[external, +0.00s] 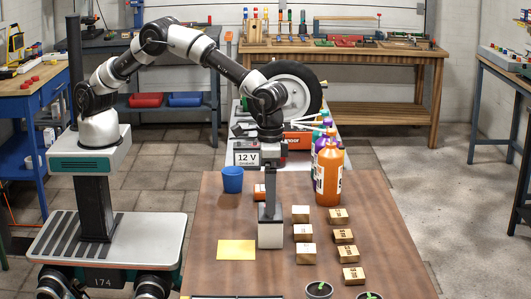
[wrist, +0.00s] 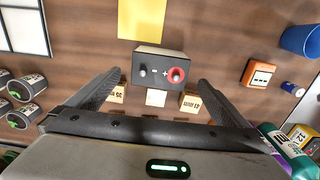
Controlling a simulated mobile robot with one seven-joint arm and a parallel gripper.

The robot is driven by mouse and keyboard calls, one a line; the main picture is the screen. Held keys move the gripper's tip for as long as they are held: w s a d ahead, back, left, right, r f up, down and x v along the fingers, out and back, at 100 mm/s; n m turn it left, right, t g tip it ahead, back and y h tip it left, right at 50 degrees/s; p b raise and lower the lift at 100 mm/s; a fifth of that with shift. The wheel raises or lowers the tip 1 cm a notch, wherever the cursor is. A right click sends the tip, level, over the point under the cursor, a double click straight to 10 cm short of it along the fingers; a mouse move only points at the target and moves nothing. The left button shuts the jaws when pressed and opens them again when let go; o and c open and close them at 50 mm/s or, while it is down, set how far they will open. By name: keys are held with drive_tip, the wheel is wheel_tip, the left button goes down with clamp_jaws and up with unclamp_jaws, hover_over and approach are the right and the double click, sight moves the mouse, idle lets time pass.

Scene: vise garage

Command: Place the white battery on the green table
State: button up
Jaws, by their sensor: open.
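A pale box with a dark top and two terminals, one red, that looks like the white battery (external: 270,235) stands upright on the brown table (external: 215,205). In the wrist view its dark terminal face (wrist: 160,67) lies between my fingertips. My gripper (external: 269,204) points down at the battery, with no clear gap in the external view. Its two fingers (wrist: 160,80) are apart, one on each side, with visible space between them and the battery. I cannot make out a clearly green table. A pale, narrow table (external: 347,152) behind holds a tyre.
A yellow sheet (external: 236,250) lies left of the battery. Small wooden blocks (external: 305,253) and an orange bottle (external: 328,175) stand to the right. A blue cup (external: 232,180) stands at the back left. A box labelled 12 V (external: 246,158) is on the pale table.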

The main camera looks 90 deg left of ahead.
drive_tip(key=shift+r, duration=0.55)
drive_tip(key=shift+c, duration=0.4)
drive_tip(key=shift+r, duration=0.25)
drive_tip(key=c, duration=0.6)
